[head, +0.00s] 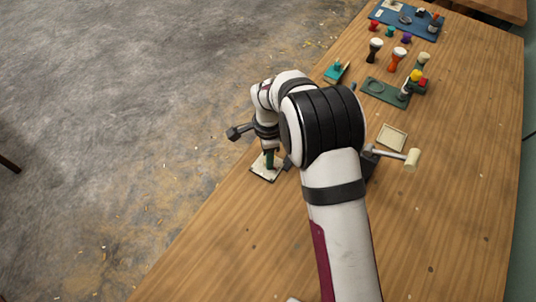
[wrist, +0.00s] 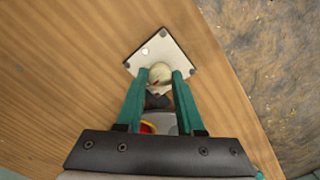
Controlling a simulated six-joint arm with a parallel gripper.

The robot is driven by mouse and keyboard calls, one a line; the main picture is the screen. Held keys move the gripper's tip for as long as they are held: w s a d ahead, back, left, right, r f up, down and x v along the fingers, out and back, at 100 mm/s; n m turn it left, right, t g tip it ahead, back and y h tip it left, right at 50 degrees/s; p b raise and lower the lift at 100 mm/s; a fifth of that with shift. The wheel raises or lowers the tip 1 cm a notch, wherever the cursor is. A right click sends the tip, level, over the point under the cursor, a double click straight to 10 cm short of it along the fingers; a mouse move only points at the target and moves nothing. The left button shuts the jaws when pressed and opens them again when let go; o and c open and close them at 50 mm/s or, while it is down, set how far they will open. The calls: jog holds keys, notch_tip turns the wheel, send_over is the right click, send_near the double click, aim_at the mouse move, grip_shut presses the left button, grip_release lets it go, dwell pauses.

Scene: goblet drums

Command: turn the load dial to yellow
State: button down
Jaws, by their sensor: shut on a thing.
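My gripper (wrist: 165,74) points down at the near left edge of the table. Its teal fingers are shut on a round cream knob (wrist: 160,69), one finger on each side. The knob stands over a white square plate (wrist: 174,44) with dark corner dots and a pale round mark. The plate also shows in the head view (head: 259,173), under my gripper. A red and yellow curved patch (wrist: 147,127) shows between the fingers near the palm, mostly hidden. I cannot make out a pointer or which colour the dial is set to.
A cream-headed mallet-like piece (head: 411,158) and a pale square tile (head: 392,137) lie right of my arm. Farther back are a green mat (head: 375,96), several small drums (head: 397,58) and a blue mat (head: 390,17). The front right wood is clear.

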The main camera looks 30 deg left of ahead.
jog(key=shift+n, duration=0.3)
jog(key=n, duration=0.3)
jog(key=shift+n, duration=0.3)
jog(key=n, duration=0.4)
jog(key=shift+n, duration=0.3)
jog(key=n, duration=0.4)
jog(key=shift+n, duration=2.5)
jog(key=c, duration=0.5)
grip_release()
